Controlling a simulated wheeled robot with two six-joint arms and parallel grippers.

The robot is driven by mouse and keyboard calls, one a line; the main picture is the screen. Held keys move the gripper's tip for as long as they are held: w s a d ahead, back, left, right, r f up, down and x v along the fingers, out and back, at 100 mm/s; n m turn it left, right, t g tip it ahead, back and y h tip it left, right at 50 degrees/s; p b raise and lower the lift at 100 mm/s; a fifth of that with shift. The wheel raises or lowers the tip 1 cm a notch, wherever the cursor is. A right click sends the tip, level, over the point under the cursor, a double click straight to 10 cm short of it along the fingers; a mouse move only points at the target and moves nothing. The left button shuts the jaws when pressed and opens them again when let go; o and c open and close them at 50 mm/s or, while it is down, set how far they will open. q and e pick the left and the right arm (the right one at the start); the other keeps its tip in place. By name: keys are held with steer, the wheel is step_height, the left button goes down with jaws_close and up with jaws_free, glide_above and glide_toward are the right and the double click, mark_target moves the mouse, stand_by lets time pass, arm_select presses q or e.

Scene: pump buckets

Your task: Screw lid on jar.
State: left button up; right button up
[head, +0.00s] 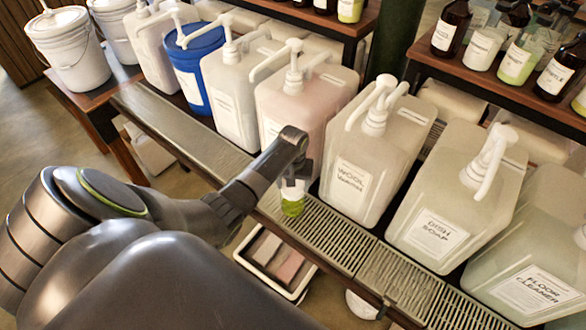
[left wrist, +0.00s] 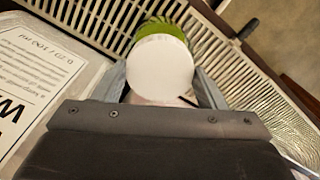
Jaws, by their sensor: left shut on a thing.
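A small jar (head: 292,207) with bright green contents and a white upper part hangs at my left gripper (head: 291,181), over the metal drip grating. In the left wrist view a round white lid (left wrist: 162,68) faces the camera, with the green of the jar (left wrist: 162,29) showing beyond it. The fingers of my left gripper (left wrist: 160,84) stand on both sides of the white part, shut on the jar. I cannot tell whether the fingers press on the lid or the jar wall, or how tight the lid sits. My right gripper is not in view.
Large labelled pump jugs, such as Dish Soap (head: 445,215), stand behind the grating (head: 330,235). A blue bucket (head: 195,65) is further left. A white bin (head: 277,262) sits below. Bottles and jars crowd the shelf (head: 480,75) at upper right.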

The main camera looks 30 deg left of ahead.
arm_select(q)
steer(key=m, duration=0.3)
steer(key=shift+m, duration=0.4)
steer(key=o, duration=1.1)
steer(key=n, duration=0.7)
steer(key=shift+n, duration=0.3)
steer(key=n, duration=0.7)
